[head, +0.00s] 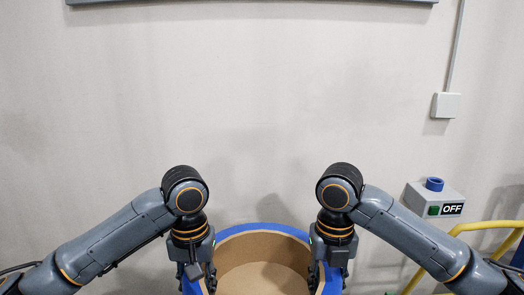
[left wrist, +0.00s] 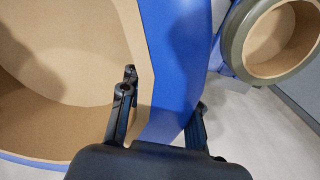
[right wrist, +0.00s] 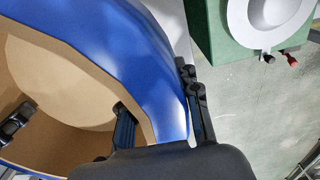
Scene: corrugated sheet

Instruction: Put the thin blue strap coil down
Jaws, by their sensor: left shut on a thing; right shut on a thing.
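The blue strap coil (head: 271,229) is a thin blue ring around a brown cardboard core, at the bottom middle of the head view. My left gripper (head: 196,276) is shut on its left wall, and my right gripper (head: 329,276) is shut on its right wall. In the left wrist view the blue wall (left wrist: 172,60) passes between the fingers, one inside and one outside. The right wrist view shows the same grip on the blue wall (right wrist: 125,70). The coil's underside is hidden, so I cannot tell whether it touches anything below.
A grey-green coil (left wrist: 236,40) with a cardboard core is close beside the blue coil in the left wrist view. A green block with a white dish (right wrist: 266,22) is at the right wrist view's top right. A control box (head: 435,200) and yellow rail (head: 487,226) stand right.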

